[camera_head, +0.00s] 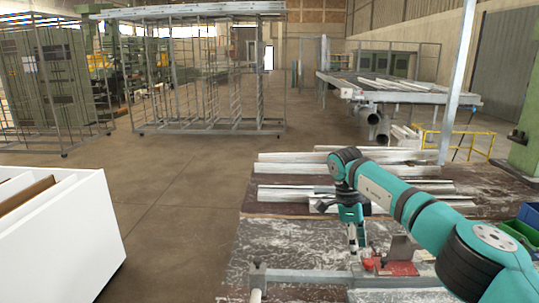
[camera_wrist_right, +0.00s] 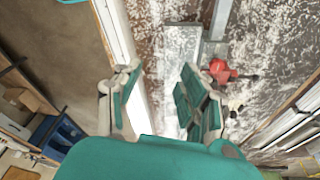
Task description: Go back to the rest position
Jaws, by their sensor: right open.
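My right gripper (camera_head: 356,245) points down over the front part of the bench (camera_head: 275,240). In the right wrist view the same gripper (camera_wrist_right: 163,92) has its two teal finger pads spread apart, with nothing held between them. A pale profile (camera_wrist_right: 118,35) runs below the left finger in that view; its exact distance from the finger is unclear. A red clamp part (camera_head: 392,266) sits just right of the gripper in the head view, and it also shows in the wrist view (camera_wrist_right: 220,70). My left gripper is not in view.
Several pale profiles (camera_head: 290,168) lie along the back of the bench. A grey metal rail (camera_head: 310,276) crosses its front. Blue and green bins (camera_head: 526,232) stand at the right edge. A white box (camera_head: 75,240) stands at left, with open floor between it and the bench.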

